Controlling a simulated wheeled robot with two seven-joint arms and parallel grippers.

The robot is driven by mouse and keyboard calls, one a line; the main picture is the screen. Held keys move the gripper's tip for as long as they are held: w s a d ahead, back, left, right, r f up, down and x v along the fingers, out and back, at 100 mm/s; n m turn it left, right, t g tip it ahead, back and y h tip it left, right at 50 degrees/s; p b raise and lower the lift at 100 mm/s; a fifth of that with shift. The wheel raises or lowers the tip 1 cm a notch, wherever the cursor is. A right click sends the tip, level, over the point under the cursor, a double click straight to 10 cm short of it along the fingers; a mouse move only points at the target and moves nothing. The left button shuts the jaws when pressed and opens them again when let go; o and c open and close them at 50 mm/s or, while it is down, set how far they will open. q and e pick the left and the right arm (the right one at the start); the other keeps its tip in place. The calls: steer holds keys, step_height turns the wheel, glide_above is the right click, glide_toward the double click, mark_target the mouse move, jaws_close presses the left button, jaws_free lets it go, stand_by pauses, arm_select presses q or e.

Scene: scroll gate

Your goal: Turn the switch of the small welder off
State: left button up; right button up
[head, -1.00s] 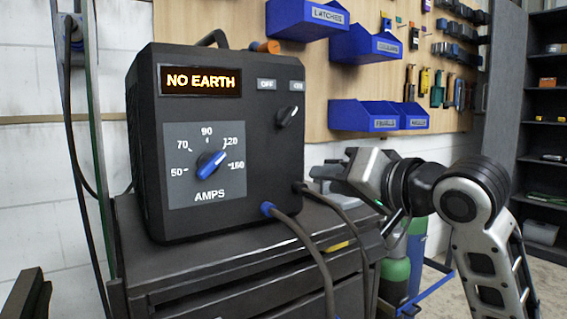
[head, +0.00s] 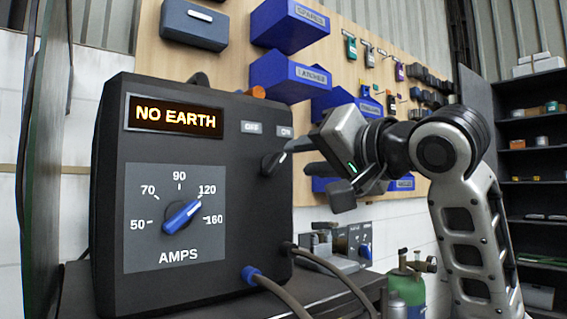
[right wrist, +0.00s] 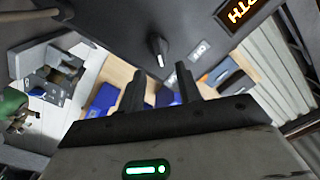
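The black welder (head: 105,190) fills the left of the head view. It has a lit "NO EARTH" display and a blue AMPS knob (head: 182,215). Its black switch (head: 271,163) is on the upper right of the front, below the OFF and ON labels, with its light-marked end toward ON. The switch (right wrist: 157,47) also shows in the right wrist view, just ahead of the fingertips. My right gripper (head: 297,160) is open and empty; its fingers (right wrist: 160,72) are spread either side of the switch's line, apparently short of it. My left gripper is out of view.
Cables (head: 340,275) leave the welder's lower right front. A smaller grey unit with a blue knob (head: 365,251) stands behind at right. Blue bins (head: 290,76) hang on the wooden tool board. A green cylinder (head: 408,290) stands below my right arm.

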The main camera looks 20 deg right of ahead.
mark_target(281, 160)
steer(key=x, duration=0.6)
steer(key=shift+w, duration=0.2)
steer(key=shift+c, duration=0.3)
jaws_close()
